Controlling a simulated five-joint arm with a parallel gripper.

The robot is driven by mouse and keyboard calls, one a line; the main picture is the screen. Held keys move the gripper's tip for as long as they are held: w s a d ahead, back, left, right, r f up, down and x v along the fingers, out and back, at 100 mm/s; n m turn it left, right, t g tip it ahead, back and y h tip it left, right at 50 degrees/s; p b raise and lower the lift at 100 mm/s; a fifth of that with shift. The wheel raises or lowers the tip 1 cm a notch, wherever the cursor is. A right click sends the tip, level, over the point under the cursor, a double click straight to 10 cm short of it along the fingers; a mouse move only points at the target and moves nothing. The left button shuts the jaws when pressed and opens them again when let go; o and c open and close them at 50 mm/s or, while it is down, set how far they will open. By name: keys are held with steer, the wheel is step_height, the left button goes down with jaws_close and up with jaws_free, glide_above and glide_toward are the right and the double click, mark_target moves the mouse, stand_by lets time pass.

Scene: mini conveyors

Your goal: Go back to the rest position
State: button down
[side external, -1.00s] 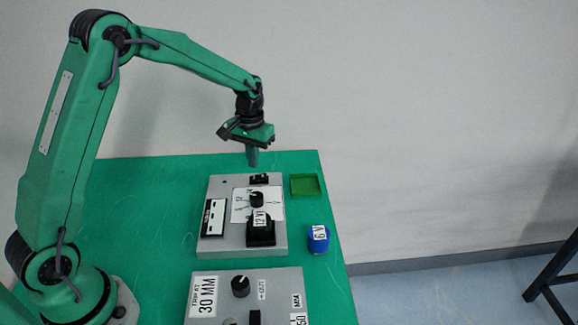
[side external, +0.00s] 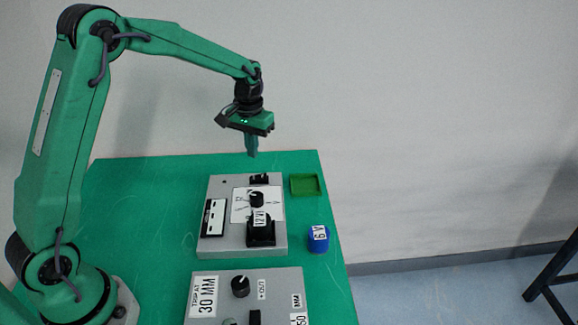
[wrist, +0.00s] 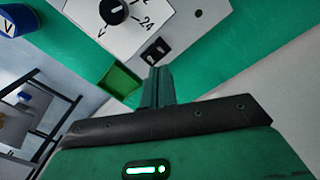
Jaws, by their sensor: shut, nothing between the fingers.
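My gripper (side external: 252,150) hangs in the air above the far edge of the nearer-to-wall grey panel, with its fingers together and nothing between them. In the wrist view its closed fingers (wrist: 157,85) point toward the panel. The grey panel (side external: 275,215) lies on the green table and carries a dial knob (side external: 257,199), a black switch (side external: 259,179) and a black block labelled 12 V (side external: 260,232). The dial (wrist: 113,11) also shows in the wrist view, beside a "24" mark.
A blue object labelled 6 V (side external: 318,239) and an empty green tray (side external: 305,185) stand right of the panel. A second grey panel (side external: 215,313) with a "30 MM" label lies at the front. The table's (side external: 140,215) left part is clear. A pale wall stands behind.

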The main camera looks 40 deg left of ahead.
steer(key=s+d+r+m+t, duration=0.1)
steer(key=s+d+r+t, duration=0.1)
steer(key=s+r, duration=0.6)
steer(key=s+d+r+m+t, duration=0.1)
steer(key=s+d+r+t, duration=0.1)
steer(key=s+r, duration=0.65)
steer(key=s+d+f+m+t, duration=0.1)
steer(key=s+f, duration=0.2)
steer(key=s, duration=0.7)
steer(key=shift+s+t, duration=0.25)
steer(key=shift+t, duration=0.05)
